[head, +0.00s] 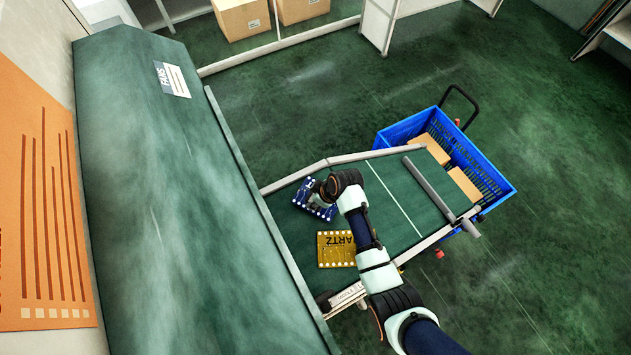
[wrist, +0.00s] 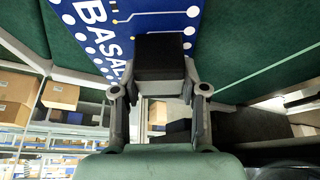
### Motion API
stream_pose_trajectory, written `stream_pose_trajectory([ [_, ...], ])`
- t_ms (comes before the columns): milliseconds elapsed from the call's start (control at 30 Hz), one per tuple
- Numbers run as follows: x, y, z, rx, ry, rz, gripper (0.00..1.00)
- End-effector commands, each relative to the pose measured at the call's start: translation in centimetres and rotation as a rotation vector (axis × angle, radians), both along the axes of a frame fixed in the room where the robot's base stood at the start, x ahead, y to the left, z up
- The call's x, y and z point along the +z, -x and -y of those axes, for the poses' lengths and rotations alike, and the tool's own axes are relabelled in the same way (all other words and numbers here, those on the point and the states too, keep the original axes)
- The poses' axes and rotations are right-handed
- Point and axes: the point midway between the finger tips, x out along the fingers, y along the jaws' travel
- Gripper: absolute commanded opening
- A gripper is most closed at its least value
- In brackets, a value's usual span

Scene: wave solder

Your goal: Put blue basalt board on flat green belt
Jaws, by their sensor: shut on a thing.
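The blue basalt board (head: 315,210) with white dots shows in the head view over the left end of the flat green belt (head: 397,185). My gripper (head: 325,190) is shut on it, and my arm hides part of it. In the wrist view, the board (wrist: 100,25) reads "BASA" and runs up between the fingers of my gripper (wrist: 160,68). The green belt surface lies behind it there. I cannot tell whether the board touches the belt or hangs just above it.
A yellow quartz board (head: 335,248) lies on the belt close to the blue one, partly behind my arm. A grey bar (head: 428,185) crosses the belt's right part. A blue crate (head: 490,175) with boxes stands beyond. A large green machine hood (head: 175,200) rises at left.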

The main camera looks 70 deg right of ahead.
Motion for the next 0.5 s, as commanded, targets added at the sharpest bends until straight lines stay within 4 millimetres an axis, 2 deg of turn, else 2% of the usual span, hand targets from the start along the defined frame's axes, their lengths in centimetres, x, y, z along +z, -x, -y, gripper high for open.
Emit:
stream_pose_trajectory([
  [500, -0.47, -0.02, 0.02, 0.000, 0.000, 0.001, 0.00],
])
